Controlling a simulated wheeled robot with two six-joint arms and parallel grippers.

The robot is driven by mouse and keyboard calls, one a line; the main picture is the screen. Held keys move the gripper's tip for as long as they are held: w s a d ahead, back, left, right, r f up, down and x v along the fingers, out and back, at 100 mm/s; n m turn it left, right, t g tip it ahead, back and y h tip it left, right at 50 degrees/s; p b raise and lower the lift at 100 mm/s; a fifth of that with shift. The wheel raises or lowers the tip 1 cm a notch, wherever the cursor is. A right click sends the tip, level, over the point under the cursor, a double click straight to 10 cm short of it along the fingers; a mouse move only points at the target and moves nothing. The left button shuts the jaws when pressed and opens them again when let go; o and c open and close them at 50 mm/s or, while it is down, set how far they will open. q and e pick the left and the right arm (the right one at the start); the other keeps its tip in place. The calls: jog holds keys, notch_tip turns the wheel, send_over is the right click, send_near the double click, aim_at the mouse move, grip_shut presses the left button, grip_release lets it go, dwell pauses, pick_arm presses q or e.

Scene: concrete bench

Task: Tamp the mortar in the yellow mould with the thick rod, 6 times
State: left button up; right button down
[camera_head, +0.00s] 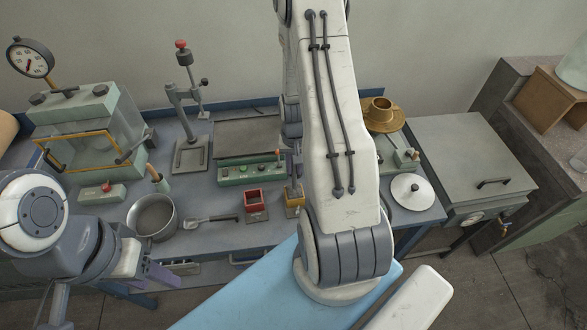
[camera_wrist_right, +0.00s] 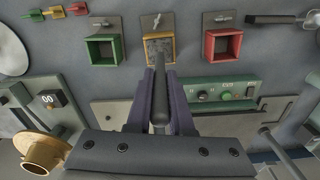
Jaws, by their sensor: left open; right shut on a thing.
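The yellow mould (camera_wrist_right: 172,40) stands in the middle of a row of three in the right wrist view, with grey speckled mortar in it. It also shows in the head view (camera_head: 292,209), partly behind my right arm. My right gripper (camera_wrist_right: 160,92) is shut on a grey rod (camera_wrist_right: 159,112). The rod's far end overlaps the yellow mould's near side; I cannot tell whether it touches the mortar. My right gripper is mostly hidden by its arm in the head view. My left gripper (camera_head: 150,274) is open and empty at the bench's front left.
The red mould (camera_head: 254,216) and green mould (camera_wrist_right: 89,51) flank the yellow one. A metal pot (camera_head: 152,218) and trowel (camera_head: 210,219) lie left of them. A green control box (camera_head: 252,174) stands behind. A brass vessel (camera_wrist_right: 43,152) is nearby.

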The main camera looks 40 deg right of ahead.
jog(key=f, duration=0.3)
jog(key=shift+s+d+f, duration=0.1)
jog(key=shift+s+f, duration=0.2)
jog(key=shift+f, duration=0.05)
jog(key=shift+w+r, duration=0.15)
jog(key=shift+r, duration=0.8)
jog(key=shift+w+r, duration=0.15)
jog(key=shift+r, duration=0.75)
